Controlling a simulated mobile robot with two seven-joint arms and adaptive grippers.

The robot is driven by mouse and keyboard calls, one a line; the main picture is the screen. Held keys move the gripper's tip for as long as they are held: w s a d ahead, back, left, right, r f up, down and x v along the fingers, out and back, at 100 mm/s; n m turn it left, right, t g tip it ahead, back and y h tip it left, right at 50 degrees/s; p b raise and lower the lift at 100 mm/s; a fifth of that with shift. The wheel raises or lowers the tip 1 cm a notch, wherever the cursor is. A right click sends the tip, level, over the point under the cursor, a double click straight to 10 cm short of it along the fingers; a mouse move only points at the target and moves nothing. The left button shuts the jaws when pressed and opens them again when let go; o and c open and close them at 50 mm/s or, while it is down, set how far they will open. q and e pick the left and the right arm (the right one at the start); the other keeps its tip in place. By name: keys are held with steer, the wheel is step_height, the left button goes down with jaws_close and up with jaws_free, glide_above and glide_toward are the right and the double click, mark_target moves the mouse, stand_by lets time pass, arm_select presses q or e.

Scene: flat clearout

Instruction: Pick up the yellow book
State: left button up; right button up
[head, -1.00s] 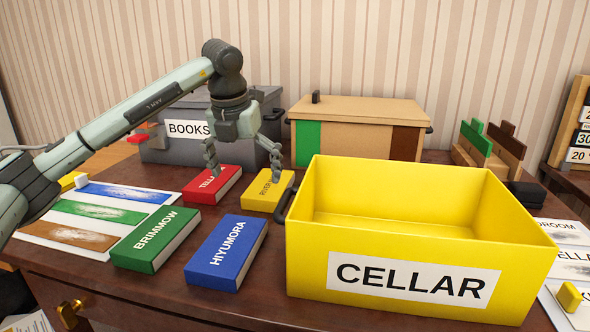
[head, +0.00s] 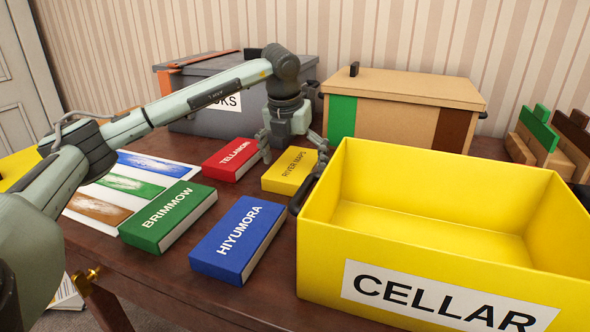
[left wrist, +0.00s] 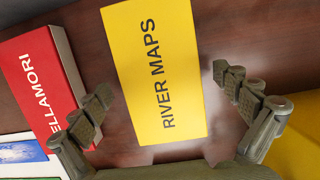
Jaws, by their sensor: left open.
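The yellow book (head: 287,172), labelled RIVER MAPS, lies flat on the dark wooden table, left of the yellow CELLAR crate. In the left wrist view the yellow book (left wrist: 155,70) lies between and beyond the spread fingers, with gaps on both sides. My left gripper (head: 292,158) is open and empty above the book, its fingers straddling it in the head view. It also shows in the left wrist view (left wrist: 158,95). My right gripper is not in view.
The yellow CELLAR crate (head: 318,233) stands close right of the book. A red book (head: 232,158) lies close left, with green (head: 167,214) and blue (head: 238,238) books in front. A grey box (head: 200,122) and a tan box (head: 398,103) stand behind.

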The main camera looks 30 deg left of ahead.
arm_select(q)
steer(key=shift+f, duration=0.1)
steer(key=shift+c, duration=0.2)
steer(key=shift+w, duration=0.1)
steer(key=c, duration=1.5)
steer(key=shift+o, duration=0.2)
